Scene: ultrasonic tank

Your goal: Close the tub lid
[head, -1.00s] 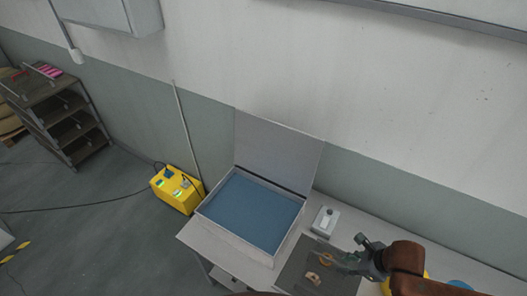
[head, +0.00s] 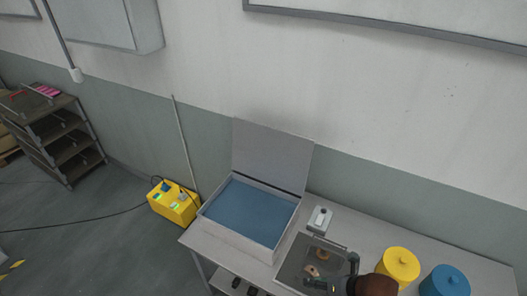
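The tub (head: 270,246) is a grey rectangular box filled with blue liquid on the table. Its grey lid (head: 271,157) stands open, upright at the back edge near the wall. My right gripper (head: 330,272) is at the lower right, over or beside the dark tray, apart from the tub and lid. Its fingers are dark and small, partly covered by my brown arm link, so its opening is unclear. My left gripper does not show.
A dark tray (head: 291,271) with tan ring-like pieces (head: 311,270) lies right of the tub. A small grey box (head: 319,219) stands behind it. Yellow (head: 398,267) and blue (head: 445,283) lidded canisters stand further right. A yellow unit (head: 172,207) stands left of the table.

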